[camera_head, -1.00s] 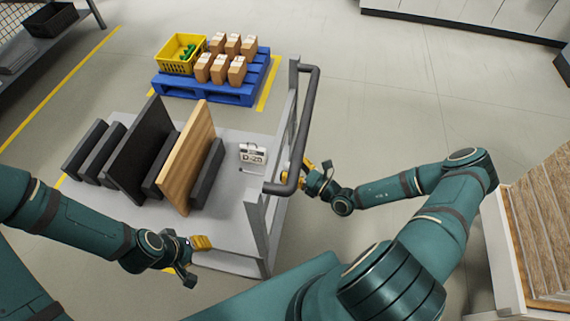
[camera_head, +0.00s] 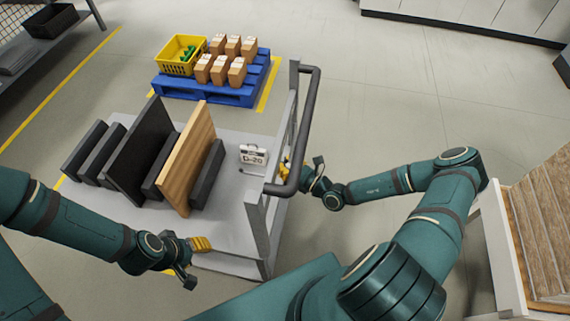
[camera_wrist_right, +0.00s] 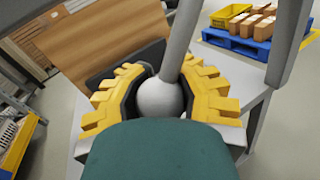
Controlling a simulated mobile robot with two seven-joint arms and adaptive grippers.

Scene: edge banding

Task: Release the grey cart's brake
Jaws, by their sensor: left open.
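The grey cart (camera_head: 226,232) stands in front of me, with a dark tubular push handle (camera_head: 307,125) at its right end. In the right wrist view, a grey ball knob (camera_wrist_right: 160,97) on a rod, apparently the brake lever, sits between the yellow fingers of my right gripper (camera_wrist_right: 160,100). The fingers close around both sides of the knob. In the head view this gripper (camera_head: 285,170) is partly hidden by the handle, and the knob is not clearly seen. My left gripper (camera_head: 196,258) is open and empty beside the cart's near edge.
A blue pallet (camera_head: 215,91) with a yellow crate and boxes lies behind. A bin of boards (camera_head: 545,225) stands at right. The floor beyond the handle is clear.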

